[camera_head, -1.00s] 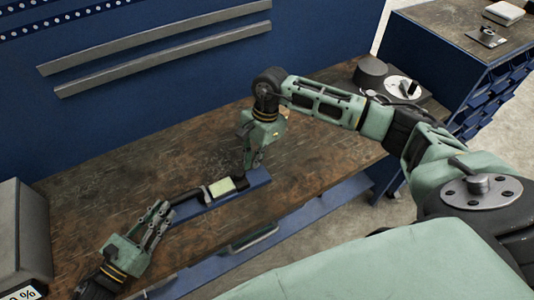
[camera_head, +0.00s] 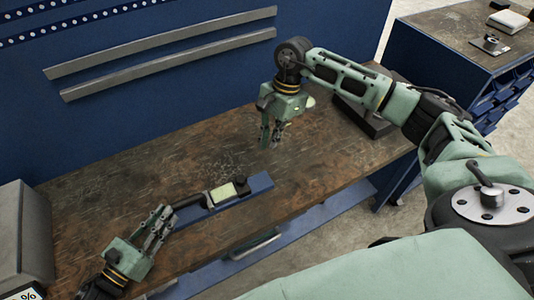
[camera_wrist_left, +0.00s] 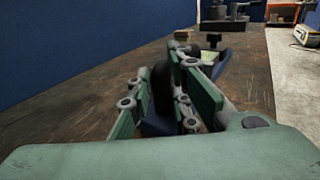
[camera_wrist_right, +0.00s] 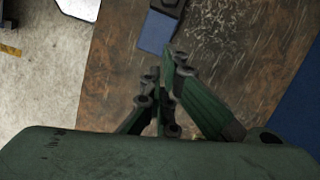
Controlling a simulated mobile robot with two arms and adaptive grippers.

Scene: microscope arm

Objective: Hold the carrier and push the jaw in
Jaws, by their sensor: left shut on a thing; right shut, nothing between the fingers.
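The carrier seems to be the long blue base (camera_head: 258,184) on the wooden bench in the head view; its right end is bare. A dark round bar (camera_head: 186,201) lies along its left part, followed by a pale green block (camera_head: 222,193) and a black knobbed piece (camera_head: 241,187). I cannot tell for sure which part is the jaw. My left gripper (camera_head: 163,218) is shut on the left end of the dark bar, also seen in the left wrist view (camera_wrist_left: 161,88). My right gripper (camera_head: 271,143) is shut and empty above the bench, behind and apart from the base's right end.
A grey box (camera_head: 22,235) stands at the bench's left end. A dark stand (camera_head: 365,115) is at the right end, partly behind my right arm. A blue wall (camera_head: 150,110) with two grey rails closes the back. The bench between wall and base is clear.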

